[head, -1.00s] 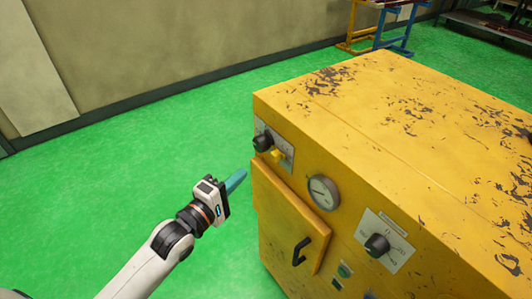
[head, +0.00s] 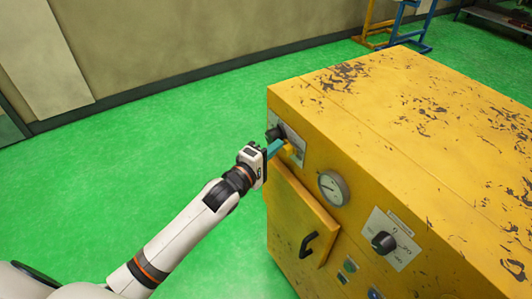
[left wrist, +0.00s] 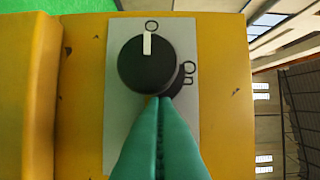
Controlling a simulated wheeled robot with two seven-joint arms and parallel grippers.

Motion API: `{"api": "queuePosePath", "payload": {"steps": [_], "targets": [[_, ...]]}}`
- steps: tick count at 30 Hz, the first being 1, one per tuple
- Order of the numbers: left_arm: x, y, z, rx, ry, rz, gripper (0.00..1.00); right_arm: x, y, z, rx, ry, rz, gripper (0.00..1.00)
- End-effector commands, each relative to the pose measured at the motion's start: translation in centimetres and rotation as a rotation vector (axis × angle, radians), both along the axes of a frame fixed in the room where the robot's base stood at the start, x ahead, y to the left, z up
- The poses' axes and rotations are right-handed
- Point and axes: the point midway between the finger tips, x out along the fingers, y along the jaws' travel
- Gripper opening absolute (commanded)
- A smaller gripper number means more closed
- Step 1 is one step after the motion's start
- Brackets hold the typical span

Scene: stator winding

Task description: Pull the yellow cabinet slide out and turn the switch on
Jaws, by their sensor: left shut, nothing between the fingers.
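The yellow cabinet (head: 350,130) has a yellow slide panel (head: 292,205) with a black handle (head: 309,243) on its front; the panel stands proud of the face. A black knob (head: 274,132) sits on a pale plate near the cabinet's upper left corner. In the left wrist view, this round knob (left wrist: 147,66) has a white mark pointing at a circle symbol. My left gripper (head: 274,148) has its teal fingers shut and empty, with the tips at the knob's lower edge in the wrist view; I cannot tell whether they touch. My right gripper is out of view.
A round gauge (head: 333,188), a second black knob (head: 383,242) on a pale plate and a green button (head: 350,265) are on the cabinet front. Green floor (head: 150,150) is clear to the left. A blue and yellow stand (head: 395,30) is behind.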

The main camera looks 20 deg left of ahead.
Motion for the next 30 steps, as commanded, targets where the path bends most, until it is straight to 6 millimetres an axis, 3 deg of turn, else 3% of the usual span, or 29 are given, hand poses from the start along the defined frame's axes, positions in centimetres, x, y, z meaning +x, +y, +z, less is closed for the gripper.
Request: {"api": "queuePosePath", "payload": {"steps": [11, 18, 30], "targets": [[0.1, -0.2, 0.0, -0.001, 0.001, -0.001, 0.00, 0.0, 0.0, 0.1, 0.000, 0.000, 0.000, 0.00], [-1.2, -1.9, 0.1, -0.005, 0.002, 0.000, 0.00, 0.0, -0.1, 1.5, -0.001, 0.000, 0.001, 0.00], [-1.3, -2.0, 0.0, -0.002, 0.002, -0.003, 0.00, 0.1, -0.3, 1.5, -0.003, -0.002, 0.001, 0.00]]}}
